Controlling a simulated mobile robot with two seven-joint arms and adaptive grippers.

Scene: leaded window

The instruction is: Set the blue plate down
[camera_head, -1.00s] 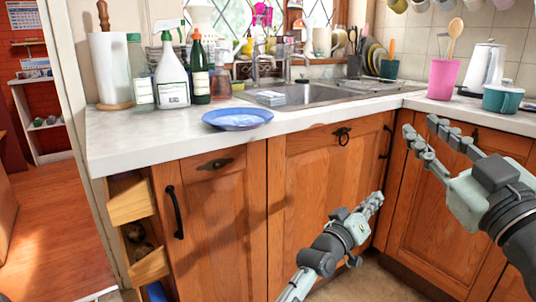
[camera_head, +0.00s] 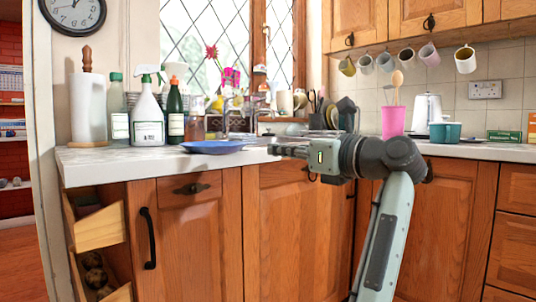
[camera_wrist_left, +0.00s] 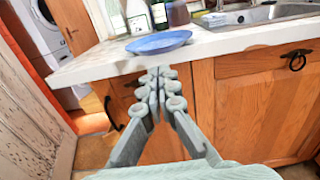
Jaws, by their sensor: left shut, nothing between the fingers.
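The blue plate (camera_head: 213,147) lies on the white countertop (camera_head: 110,165) near its front edge, with nothing holding it. It also shows in the left wrist view (camera_wrist_left: 158,42), face up, beyond my fingertips. My left gripper (camera_head: 290,150) is at about counter height, to the right of the plate in the head view and apart from it. In the left wrist view its fingers (camera_wrist_left: 160,82) are together and empty, in front of the counter edge. My right gripper is out of view.
A pink cup (camera_head: 393,121) with a wooden spoon and a teal pot (camera_head: 445,132) stand to the right.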

